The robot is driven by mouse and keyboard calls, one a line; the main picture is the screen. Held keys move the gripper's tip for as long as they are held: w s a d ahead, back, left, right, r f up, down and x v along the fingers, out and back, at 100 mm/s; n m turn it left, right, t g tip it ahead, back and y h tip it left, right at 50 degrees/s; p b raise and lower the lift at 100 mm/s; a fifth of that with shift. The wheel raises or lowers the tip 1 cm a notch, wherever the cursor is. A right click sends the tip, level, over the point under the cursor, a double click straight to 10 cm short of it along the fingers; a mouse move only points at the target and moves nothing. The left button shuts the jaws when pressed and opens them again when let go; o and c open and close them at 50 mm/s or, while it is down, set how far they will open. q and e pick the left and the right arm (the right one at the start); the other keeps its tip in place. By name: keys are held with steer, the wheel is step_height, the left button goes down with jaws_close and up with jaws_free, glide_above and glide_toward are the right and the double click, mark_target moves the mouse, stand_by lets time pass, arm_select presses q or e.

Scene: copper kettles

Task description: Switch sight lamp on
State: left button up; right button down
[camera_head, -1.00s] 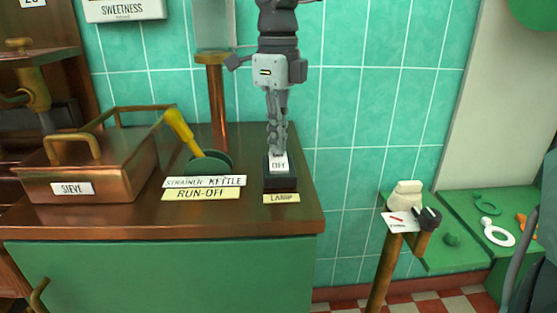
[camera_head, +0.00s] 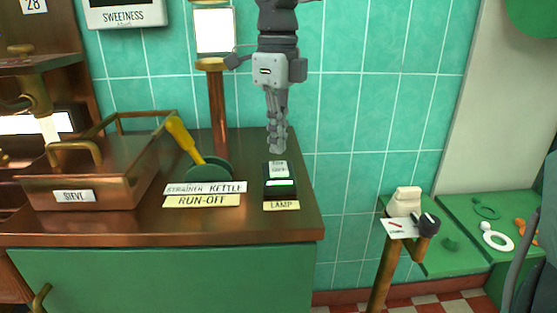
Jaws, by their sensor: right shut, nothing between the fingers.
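The lamp switch (camera_head: 279,194) is a small dark box with a light rocker on top and a yellow LAMP label (camera_head: 282,205) at its front. A green strip now glows on its front half. My right gripper (camera_head: 277,148) points straight down just above and behind the rocker, with its fingers shut and empty. It appears slightly apart from the switch. A lit white panel (camera_head: 214,31) on a copper post stands behind and to the left. My left gripper is not in view.
A copper sieve box (camera_head: 120,185) stands left on the counter. A post with a black knob (camera_head: 429,223) and a green bench (camera_head: 450,262) are at the right.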

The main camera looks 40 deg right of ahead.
mark_target(278, 164)
steer(key=shift+r+p, duration=1.5)
steer(key=shift+r, duration=0.9)
